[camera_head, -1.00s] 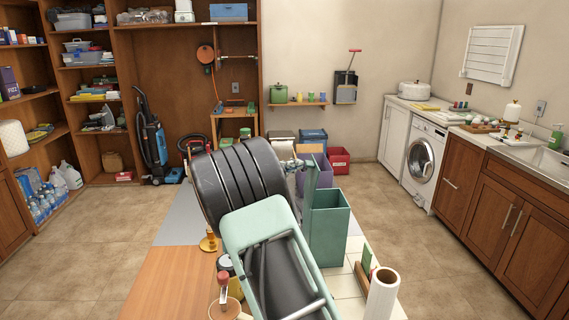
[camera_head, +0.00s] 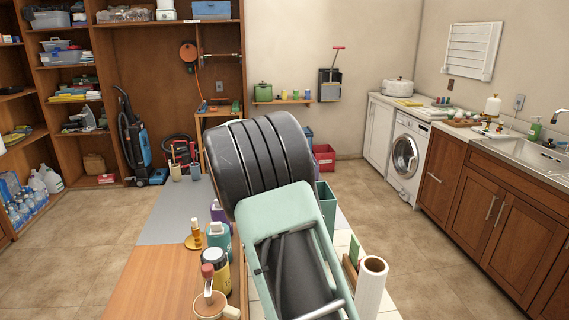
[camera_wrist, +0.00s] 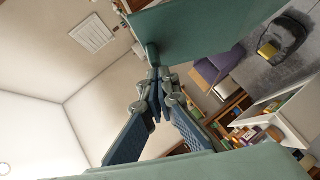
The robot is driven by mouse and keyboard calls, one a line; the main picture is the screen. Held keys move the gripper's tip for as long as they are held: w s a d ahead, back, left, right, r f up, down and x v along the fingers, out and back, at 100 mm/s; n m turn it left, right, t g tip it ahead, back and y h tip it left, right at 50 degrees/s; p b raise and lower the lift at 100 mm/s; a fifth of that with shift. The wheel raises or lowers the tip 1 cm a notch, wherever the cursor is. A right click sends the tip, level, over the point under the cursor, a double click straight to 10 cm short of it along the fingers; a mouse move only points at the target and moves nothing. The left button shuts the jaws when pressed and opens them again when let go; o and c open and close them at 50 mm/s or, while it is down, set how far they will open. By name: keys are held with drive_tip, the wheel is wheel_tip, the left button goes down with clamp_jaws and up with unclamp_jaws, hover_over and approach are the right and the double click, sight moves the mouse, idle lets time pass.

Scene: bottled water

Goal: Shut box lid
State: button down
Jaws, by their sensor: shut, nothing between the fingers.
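A teal box (camera_head: 327,207) stands on the table, mostly hidden behind my arm in the head view; its lid cannot be made out there. In the wrist view a flat teal panel (camera_wrist: 205,32) is close ahead, with a rounded teal edge piece at its lower left. I cannot tell whether this panel is the lid or a box wall. My gripper (camera_wrist: 154,78) is shut and empty, its tips at or very near that edge piece; contact is unclear. The gripper is hidden behind my arm in the head view.
On the table (camera_head: 160,275), a mug (camera_head: 210,304), a yellow jar (camera_head: 215,272) and a teal bottle (camera_head: 219,238) stand left of my arm. A paper roll (camera_head: 371,288) stands to the right. Open floor lies on both sides.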

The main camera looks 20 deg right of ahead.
drive_tip(key=s+d+f+m+y+p, duration=0.1)
drive_tip(key=d+f+m+y, duration=0.1)
drive_tip(key=d, duration=0.4)
drive_tip(key=s+d+f+m+y+p, duration=0.1)
drive_tip(key=d+f+m+y+p, duration=0.1)
drive_tip(key=d+f+y, duration=0.2)
drive_tip(key=shift+s+d+f+y+p, duration=0.3)
drive_tip(key=shift+d+f, duration=0.5)
drive_tip(key=shift+d, duration=0.4)
drive_tip(key=shift+f, duration=0.1)
drive_tip(key=shift+a+f, duration=0.1)
